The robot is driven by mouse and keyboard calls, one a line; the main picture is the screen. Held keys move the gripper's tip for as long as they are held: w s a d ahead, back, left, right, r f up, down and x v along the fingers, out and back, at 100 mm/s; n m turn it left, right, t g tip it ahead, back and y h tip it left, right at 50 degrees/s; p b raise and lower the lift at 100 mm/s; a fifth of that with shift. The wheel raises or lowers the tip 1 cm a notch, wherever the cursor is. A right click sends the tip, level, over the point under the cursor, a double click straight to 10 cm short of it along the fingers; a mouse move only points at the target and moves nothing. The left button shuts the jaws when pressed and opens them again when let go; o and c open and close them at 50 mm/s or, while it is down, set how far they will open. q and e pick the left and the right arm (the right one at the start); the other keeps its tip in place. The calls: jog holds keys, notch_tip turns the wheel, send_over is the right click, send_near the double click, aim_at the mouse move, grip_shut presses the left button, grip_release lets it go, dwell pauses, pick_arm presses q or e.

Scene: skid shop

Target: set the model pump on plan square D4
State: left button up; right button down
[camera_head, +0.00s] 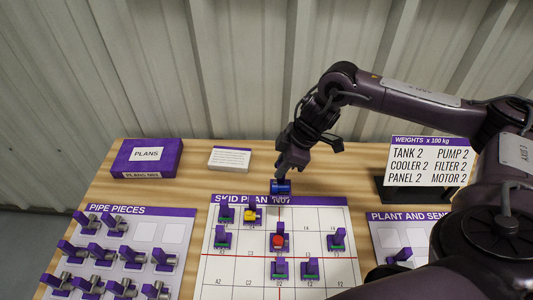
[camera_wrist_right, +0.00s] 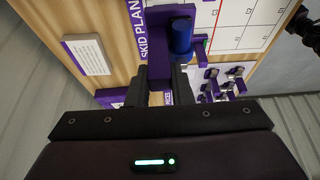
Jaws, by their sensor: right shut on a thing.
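My right gripper (camera_head: 283,172) is shut on the model pump, a blue cylinder (camera_head: 281,187) with purple parts. It holds the pump above the back edge of the skid plan (camera_head: 212,270), near its title strip. In the right wrist view the blue cylinder (camera_wrist_right: 181,36) and its purple base (camera_wrist_right: 158,62) are between the fingers (camera_wrist_right: 160,82). The plan is a white grid with red lines. Its square labels are too small to read surely, so I cannot pick out D4. My left gripper is not in view.
The pipe pieces board (camera_head: 140,228) is at left, the plant board (camera_head: 385,235) at right. A weights sign (camera_head: 433,160) and PLANS box (camera_head: 147,157) stand behind.

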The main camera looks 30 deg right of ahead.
aim_at(281, 180)
jog(key=shift+d+f+b, duration=0.15)
jog(key=shift+f+b, duration=0.35)
notch_tip(281, 180, down, 3)
jog(key=b, duration=0.3)
jog(key=shift+s+f, duration=0.1)
jog(key=shift+f, duration=0.05)
jog(key=shift+f+b, duration=0.4)
jog(key=shift+f, duration=0.25)
jog(key=shift+r, duration=0.1)
jog(key=shift+p, duration=0.35)
jog(key=shift+p, duration=0.3)
